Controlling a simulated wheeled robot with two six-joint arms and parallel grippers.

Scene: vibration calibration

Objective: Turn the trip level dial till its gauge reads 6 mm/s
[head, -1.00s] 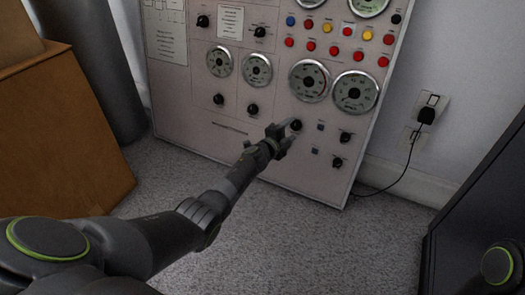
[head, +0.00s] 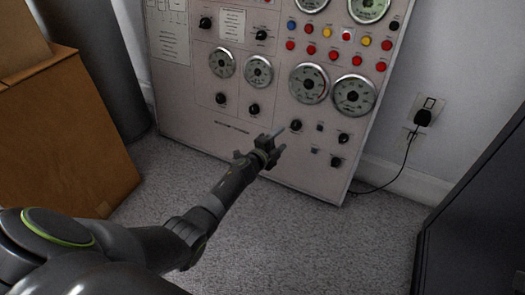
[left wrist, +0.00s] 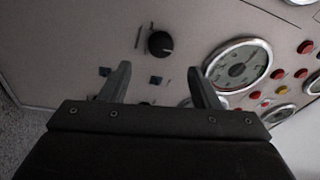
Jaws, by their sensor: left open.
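A black dial (head: 296,126) sits on the lower part of the pale panel, below a round gauge (head: 308,83). In the left wrist view the dial (left wrist: 160,43) lies beyond my open fingertips, and the gauge (left wrist: 240,65) is to its right. The labels are too small to read, so I cannot confirm which is the trip level dial, nor the gauge reading. My left gripper (head: 277,140) is open and empty, below and left of that dial and apart from it. Its two fingers (left wrist: 160,78) also show in the left wrist view. My right gripper is not in view.
Other dials (head: 344,138) and a second large gauge (head: 354,95) are close by on the panel. Red, yellow and blue buttons (head: 332,50) are above. A brown box (head: 65,140) stands at left; a plugged-in cord (head: 405,155) hangs at right. Carpet before the panel is clear.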

